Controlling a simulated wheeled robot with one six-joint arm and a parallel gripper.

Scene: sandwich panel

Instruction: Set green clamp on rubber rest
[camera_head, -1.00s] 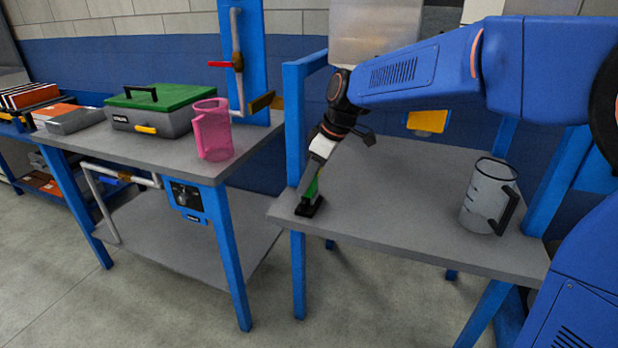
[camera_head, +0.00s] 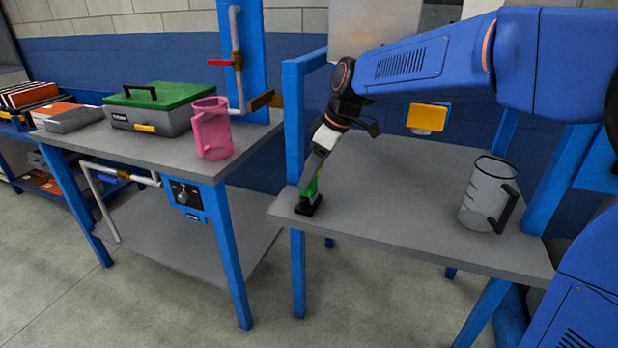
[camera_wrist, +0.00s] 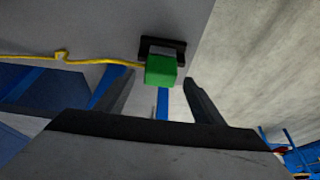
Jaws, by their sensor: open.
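The green clamp (camera_head: 311,188) stands on the black rubber rest (camera_head: 307,207) at the left front corner of the right-hand table. In the wrist view the green clamp (camera_wrist: 161,70) is a small block overlapping the black rest (camera_wrist: 176,46), with a yellow cable (camera_wrist: 85,61) running left from it. My gripper (camera_head: 315,173) is open just above the clamp. In the wrist view its two fingers (camera_wrist: 158,88) are spread to either side, with the clamp beyond their tips. The clamp hides part of the rest.
A clear measuring jug (camera_head: 487,196) with a black handle stands at the right of the table (camera_head: 400,215). A blue post (camera_head: 293,125) rises close to the left of my gripper. A pink jug (camera_head: 211,130) and a green-lidded toolbox (camera_head: 155,105) are on the left bench. The table middle is clear.

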